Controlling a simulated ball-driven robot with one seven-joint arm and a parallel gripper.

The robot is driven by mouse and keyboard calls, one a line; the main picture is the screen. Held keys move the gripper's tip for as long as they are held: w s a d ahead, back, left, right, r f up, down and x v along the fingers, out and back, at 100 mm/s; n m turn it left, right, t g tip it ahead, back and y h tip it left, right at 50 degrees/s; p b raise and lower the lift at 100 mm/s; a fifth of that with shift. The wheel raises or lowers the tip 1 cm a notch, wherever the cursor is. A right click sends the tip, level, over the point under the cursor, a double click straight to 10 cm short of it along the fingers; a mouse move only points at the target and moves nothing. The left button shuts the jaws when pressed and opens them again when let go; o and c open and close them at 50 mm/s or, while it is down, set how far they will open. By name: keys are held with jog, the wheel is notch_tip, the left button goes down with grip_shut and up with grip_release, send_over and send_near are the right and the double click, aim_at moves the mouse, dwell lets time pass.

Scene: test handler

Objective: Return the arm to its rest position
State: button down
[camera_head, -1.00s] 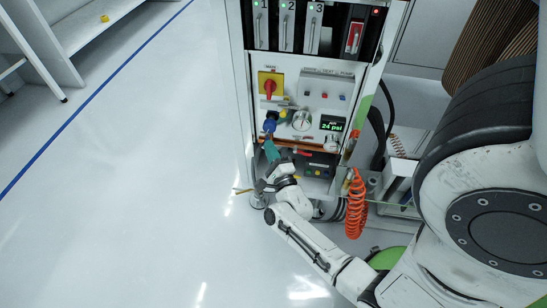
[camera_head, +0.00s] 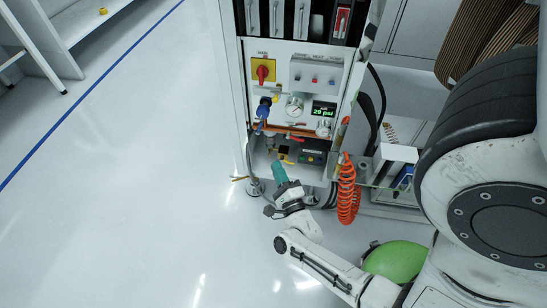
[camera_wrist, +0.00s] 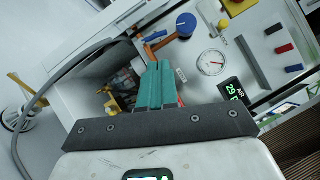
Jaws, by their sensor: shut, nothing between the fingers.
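My white arm (camera_head: 325,262) reaches from the lower right toward the test handler's front. My gripper (camera_head: 278,168) has teal fingers, which are together with nothing between them. It is in front of the handler's lower open bay (camera_head: 283,150), apart from the blue knob (camera_head: 263,110) above it. In the wrist view the teal fingers (camera_wrist: 157,80) point up toward the panel, with the blue knob (camera_wrist: 186,24) beyond them. Whether the fingertips touch anything in the bay cannot be told.
The panel holds a red-and-yellow switch (camera_head: 263,71), a gauge (camera_head: 294,106) and a display (camera_head: 324,111) reading about 29 psi. An orange coiled hose (camera_head: 347,190) hangs right of my gripper. A green round object (camera_head: 396,262) is near my arm. The floor at left is clear.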

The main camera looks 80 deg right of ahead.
jog(key=shift+s+a+f, duration=0.1)
jog(key=shift+s+a, duration=0.2)
jog(key=shift+a, duration=0.05)
dwell(0.5)
